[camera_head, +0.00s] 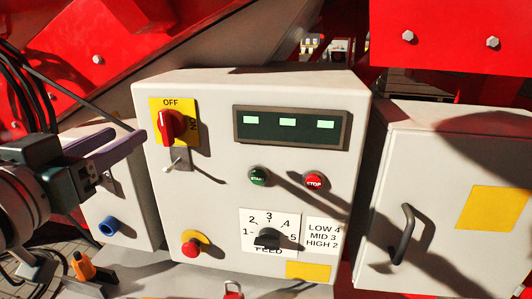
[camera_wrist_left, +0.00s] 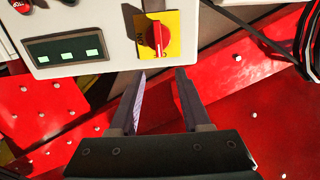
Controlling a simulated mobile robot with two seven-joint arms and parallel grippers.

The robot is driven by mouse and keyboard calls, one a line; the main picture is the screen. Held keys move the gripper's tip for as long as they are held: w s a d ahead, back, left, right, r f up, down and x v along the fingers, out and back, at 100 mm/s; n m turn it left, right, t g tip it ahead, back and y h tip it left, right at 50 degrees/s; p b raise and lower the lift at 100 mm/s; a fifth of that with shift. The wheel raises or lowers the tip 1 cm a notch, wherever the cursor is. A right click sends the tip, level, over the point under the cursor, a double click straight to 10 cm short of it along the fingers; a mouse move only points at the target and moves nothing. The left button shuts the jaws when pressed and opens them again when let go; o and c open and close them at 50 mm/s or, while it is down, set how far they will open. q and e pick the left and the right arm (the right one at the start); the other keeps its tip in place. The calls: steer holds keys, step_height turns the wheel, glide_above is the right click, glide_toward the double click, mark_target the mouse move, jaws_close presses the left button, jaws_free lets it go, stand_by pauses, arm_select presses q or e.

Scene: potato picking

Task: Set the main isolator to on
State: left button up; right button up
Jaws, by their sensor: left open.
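The main isolator is a red rotary knob (camera_head: 171,127) on a yellow plate (camera_head: 187,107) at the upper left of the grey control box. Its handle stands roughly upright, in line with the OFF label at the top; the ON label is at the right. In the left wrist view the red knob (camera_wrist_left: 154,38) appears inverted, ahead of the fingertips. My left gripper (camera_head: 130,134) is open and empty, just left of the knob and apart from it. Its two fingers (camera_wrist_left: 161,73) point towards the plate. My right gripper is not in view.
A toggle switch (camera_head: 178,163) sits just below the isolator. The box also carries a display (camera_head: 291,128), green start button (camera_head: 259,177), red stop button (camera_head: 314,180), feed dial (camera_head: 268,238) and red mushroom button (camera_head: 191,247). A handled cabinet (camera_head: 450,140) stands right.

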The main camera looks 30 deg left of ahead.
mark_target(162, 119)
arm_select(q)
steer(key=x, duration=1)
steer(key=shift+f, duration=0.4)
steer(key=shift+c, duration=0.2)
jaws_close()
